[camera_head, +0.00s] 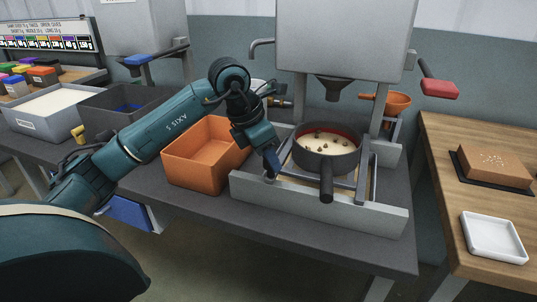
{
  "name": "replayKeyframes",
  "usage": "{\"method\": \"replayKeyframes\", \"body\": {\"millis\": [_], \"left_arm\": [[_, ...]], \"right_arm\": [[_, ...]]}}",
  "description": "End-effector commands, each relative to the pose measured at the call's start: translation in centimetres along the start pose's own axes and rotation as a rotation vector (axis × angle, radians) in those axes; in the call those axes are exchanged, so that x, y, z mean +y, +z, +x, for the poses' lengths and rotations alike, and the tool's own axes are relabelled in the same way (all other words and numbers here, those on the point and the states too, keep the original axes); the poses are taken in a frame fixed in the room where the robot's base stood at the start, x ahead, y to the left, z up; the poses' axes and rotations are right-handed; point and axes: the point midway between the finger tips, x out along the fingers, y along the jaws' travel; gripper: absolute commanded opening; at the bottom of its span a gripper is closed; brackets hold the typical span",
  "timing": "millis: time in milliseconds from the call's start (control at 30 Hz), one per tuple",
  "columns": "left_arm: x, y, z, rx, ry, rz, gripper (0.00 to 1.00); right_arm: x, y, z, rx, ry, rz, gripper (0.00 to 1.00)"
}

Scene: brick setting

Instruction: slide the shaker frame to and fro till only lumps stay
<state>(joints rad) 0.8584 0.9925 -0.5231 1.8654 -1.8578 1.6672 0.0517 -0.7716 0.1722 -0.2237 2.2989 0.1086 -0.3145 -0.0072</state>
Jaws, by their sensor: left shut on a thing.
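The shaker frame (345,187) is a grey metal frame set low between pale grey side walls (310,200) on the dark bench. A dark round sieve (343,163) with a red inner rim sits on it, its handle pointing to the front. Pale powder with several brown lumps (320,140) lies in the sieve. My left gripper (271,172) is at the left end of the frame, pointing down and shut on it. The fingertips are small here and the exact grip is partly hidden. My right gripper is not in view.
An orange bin (185,174) stands close left of the frame, beneath my left arm. A hopper spout (334,88) hangs above the sieve. A grey bin (110,102) and a tray of white powder (40,125) are farther left. A wooden table (450,165) is at right.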

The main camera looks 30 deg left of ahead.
Motion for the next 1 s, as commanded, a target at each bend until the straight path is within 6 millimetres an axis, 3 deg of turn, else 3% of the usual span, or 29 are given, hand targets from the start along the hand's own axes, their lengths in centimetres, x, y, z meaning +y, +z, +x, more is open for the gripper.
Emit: {"method": "replayKeyframes", "body": {"millis": [200,367,633,867,900,1000], "left_arm": [[0.0,0.0,0.0,0.0,0.0,0.0,0.0],[0.1,-0.1,0.0,0.0,0.001,0.0,0.0],[2.3,-2.2,-0.8,0.002,0.004,-0.002,0.0],[2.3,-2.1,-0.9,0.0,0.0,0.0,0.0],[2.3,-2.1,-0.9,0.0,0.0,0.0,0.33],[2.3,-2.1,-0.9,0.0,0.0,0.0,0.41]], "right_arm": [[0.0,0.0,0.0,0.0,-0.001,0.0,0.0],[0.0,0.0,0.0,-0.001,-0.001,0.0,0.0],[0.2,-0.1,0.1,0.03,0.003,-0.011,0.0],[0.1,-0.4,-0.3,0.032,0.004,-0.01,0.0],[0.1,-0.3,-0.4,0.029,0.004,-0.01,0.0],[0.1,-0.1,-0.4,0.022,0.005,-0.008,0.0]]}}
